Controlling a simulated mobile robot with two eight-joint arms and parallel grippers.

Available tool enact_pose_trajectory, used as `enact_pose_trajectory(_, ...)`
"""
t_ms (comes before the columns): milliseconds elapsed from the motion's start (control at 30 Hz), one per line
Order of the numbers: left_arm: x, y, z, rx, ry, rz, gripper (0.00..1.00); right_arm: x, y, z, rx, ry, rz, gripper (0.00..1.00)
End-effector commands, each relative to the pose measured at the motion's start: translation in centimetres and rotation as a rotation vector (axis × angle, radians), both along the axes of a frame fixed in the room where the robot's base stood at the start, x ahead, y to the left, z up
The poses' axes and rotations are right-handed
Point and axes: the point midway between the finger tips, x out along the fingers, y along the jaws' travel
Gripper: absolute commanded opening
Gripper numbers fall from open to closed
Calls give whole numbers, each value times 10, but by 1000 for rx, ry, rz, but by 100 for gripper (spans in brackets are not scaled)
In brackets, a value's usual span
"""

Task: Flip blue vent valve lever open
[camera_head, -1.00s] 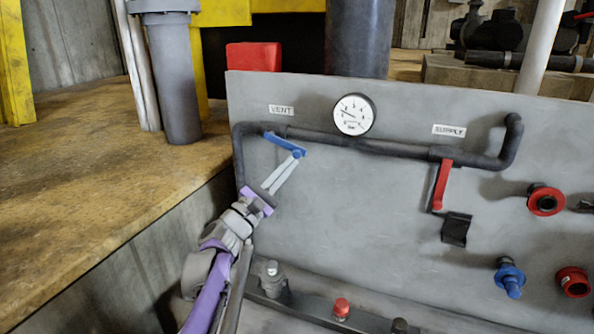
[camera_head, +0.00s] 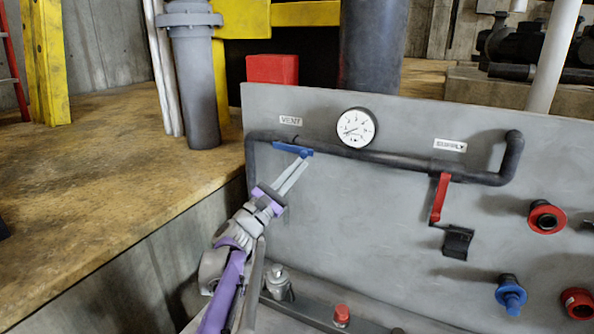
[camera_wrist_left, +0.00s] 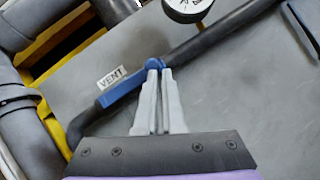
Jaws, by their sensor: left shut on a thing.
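The blue vent valve lever (camera_head: 291,149) sits on the dark pipe just below the VENT label (camera_head: 291,121). It lies almost along the pipe, tilted slightly down to the right. My left gripper (camera_head: 304,160) reaches up from below, and its fingertips are shut on the lever's right end. In the left wrist view the blue lever (camera_wrist_left: 126,91) runs to the fingertips (camera_wrist_left: 154,68), which are close together at its rounded end. My right gripper is not in view.
A pressure gauge (camera_head: 356,127) is right of the lever. A red lever (camera_head: 440,197) hangs under the SUPPLY label (camera_head: 450,145). Red and blue fittings stick out at the panel's right. A wooden platform (camera_head: 100,190) lies left of the grey panel (camera_head: 370,225).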

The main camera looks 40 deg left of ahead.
Motion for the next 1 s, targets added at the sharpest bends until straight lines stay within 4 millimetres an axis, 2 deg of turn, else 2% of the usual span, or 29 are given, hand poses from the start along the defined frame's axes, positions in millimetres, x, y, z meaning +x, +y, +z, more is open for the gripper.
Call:
enact_pose_trajectory(333,1,-1,-4,2,2,-3,0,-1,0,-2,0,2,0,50)
enact_pose_trajectory(467,0,-1,-19,0,3,-5,0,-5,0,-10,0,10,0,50)
enact_pose_trajectory(567,-2,-2,-40,0,4,-8,0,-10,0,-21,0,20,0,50)
enact_pose_trajectory(800,-47,-7,-70,1,1,-6,0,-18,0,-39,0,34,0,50)
enact_pose_trajectory(1000,-75,-10,-85,1,0,-6,0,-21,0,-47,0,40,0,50)
